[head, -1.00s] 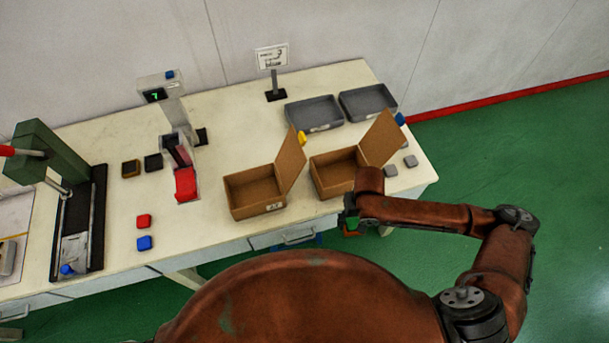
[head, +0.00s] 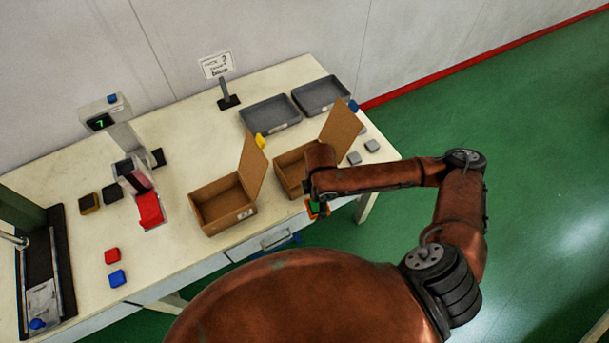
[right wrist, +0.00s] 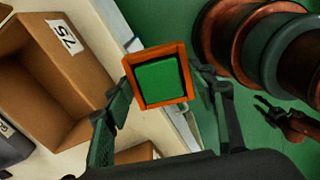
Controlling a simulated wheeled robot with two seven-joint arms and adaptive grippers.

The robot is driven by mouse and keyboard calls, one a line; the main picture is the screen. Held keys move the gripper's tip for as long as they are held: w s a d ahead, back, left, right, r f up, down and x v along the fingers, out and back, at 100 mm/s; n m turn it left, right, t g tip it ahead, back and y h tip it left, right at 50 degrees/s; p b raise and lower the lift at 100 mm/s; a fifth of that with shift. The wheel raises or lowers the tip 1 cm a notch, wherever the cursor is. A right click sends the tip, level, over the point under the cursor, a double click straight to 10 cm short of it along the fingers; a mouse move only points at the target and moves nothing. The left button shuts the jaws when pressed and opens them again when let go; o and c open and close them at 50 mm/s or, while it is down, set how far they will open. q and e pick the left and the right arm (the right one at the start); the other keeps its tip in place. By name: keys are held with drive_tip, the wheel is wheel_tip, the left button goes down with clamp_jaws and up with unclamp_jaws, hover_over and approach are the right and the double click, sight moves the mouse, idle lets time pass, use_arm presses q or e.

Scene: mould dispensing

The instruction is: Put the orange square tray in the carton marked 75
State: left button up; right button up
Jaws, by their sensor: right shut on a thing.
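The orange square tray (right wrist: 128,70) is between the fingers of my right gripper (right wrist: 162,80), which is shut on it. A bright green square fills its inside. In the head view my right gripper (head: 317,208) holds the tray over the table's front edge, just in front of the right-hand carton (head: 288,181). In the right wrist view the open carton marked 75 (right wrist: 92,78) lies left of the tray, apart from it. It appears to be that right-hand carton, whose label is hidden in the head view. A small claw, apparently my left gripper (right wrist: 258,106), shows at the right.
A second open carton (head: 230,215) stands left of it. Both have raised flaps. Grey trays (head: 272,127) stand behind, with a yellow piece (head: 260,140) nearby. Grey blocks (head: 354,158) lie at the right. Red (head: 112,255) and blue (head: 117,278) blocks lie at the front left.

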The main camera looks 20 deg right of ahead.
drive_tip(key=n, duration=0.4)
drive_tip(key=w+d+n, duration=0.1)
drive_tip(key=shift+r+n, duration=0.15)
drive_tip(key=shift+n, duration=0.25)
drive_tip(key=n, duration=0.3)
drive_tip(key=shift+w+d+r+n+b, duration=0.1)
drive_tip(key=shift+w+d+n+b, duration=0.2)
drive_tip(key=shift+n, duration=0.1)
drive_tip(key=n, duration=0.3)
drive_tip(key=shift+w+d+r+n, duration=0.15)
drive_tip(key=shift+w+d+n, duration=0.1)
drive_tip(key=shift+n, duration=0.15)
drive_tip(key=n, duration=0.5)
drive_tip(key=shift+w+d+r, duration=0.15)
drive_tip(key=shift+w+d, duration=0.25)
drive_tip(key=n, duration=0.4)
drive_tip(key=d+n, duration=0.1)
drive_tip(key=n, duration=0.1)
drive_tip(key=shift+w+r+n+b, duration=0.3)
drive_tip(key=shift+w+b, duration=0.1)
